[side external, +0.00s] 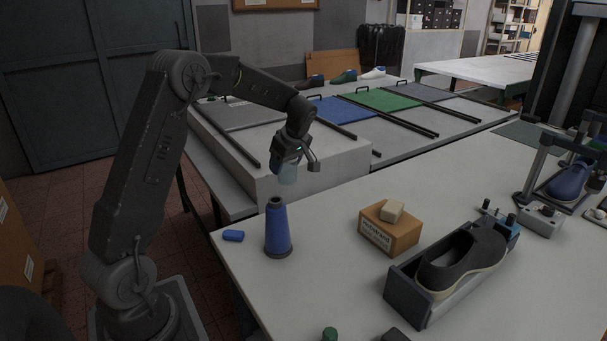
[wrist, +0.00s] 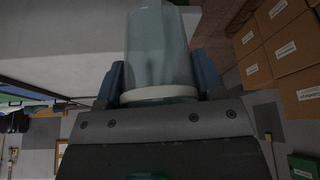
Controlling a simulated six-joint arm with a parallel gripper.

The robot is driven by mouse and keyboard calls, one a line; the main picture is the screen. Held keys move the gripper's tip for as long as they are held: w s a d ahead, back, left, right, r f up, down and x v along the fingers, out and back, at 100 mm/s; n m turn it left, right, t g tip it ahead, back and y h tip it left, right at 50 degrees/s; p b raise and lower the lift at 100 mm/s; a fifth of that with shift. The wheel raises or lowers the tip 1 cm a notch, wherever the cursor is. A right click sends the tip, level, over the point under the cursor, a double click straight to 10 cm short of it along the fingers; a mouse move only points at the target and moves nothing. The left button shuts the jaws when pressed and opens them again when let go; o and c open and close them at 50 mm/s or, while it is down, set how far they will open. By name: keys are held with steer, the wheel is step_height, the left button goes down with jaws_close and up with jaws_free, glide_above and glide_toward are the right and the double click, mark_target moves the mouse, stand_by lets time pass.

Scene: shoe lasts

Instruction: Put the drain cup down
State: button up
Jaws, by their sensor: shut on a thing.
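The drain cup (wrist: 160,50) is a translucent pale blue-grey cup with a whitish rim, seen large in the wrist view. In the side view the cup (side external: 287,174) shows as a small pale shape below my gripper (side external: 287,160). My gripper is shut on the cup, with a blue finger on each side of it in the wrist view. The cup hangs in the air above and near the blue cone (side external: 278,232), clearly apart from it. The hidden side of the cup cannot be seen.
A raised grey block (side external: 310,170) stands behind my gripper. Bare tabletop lies right of the cone.

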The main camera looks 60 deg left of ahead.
steer(key=shift+s+a+r, duration=0.45)
steer(key=shift+s, duration=0.05)
steer(key=s+d+m+t+h, duration=0.15)
steer(key=d+m, duration=0.45)
steer(key=d, duration=0.9)
steer(key=s+d+m+t, duration=0.3)
steer(key=d+m, duration=0.2)
steer(key=d, duration=0.9)
steer(key=shift+m+g, duration=0.25)
steer(key=shift+m, duration=0.05)
steer(key=f, duration=0.4)
steer(key=d+f, duration=0.1)
steer(key=f, duration=0.1)
steer(key=shift+s+f, duration=0.15)
steer(key=shift+f, duration=0.15)
steer(key=shift+a+f, duration=0.1)
steer(key=shift+f, duration=1.95)
steer(key=shift+f, duration=0.15)
steer(key=o, duration=0.9)
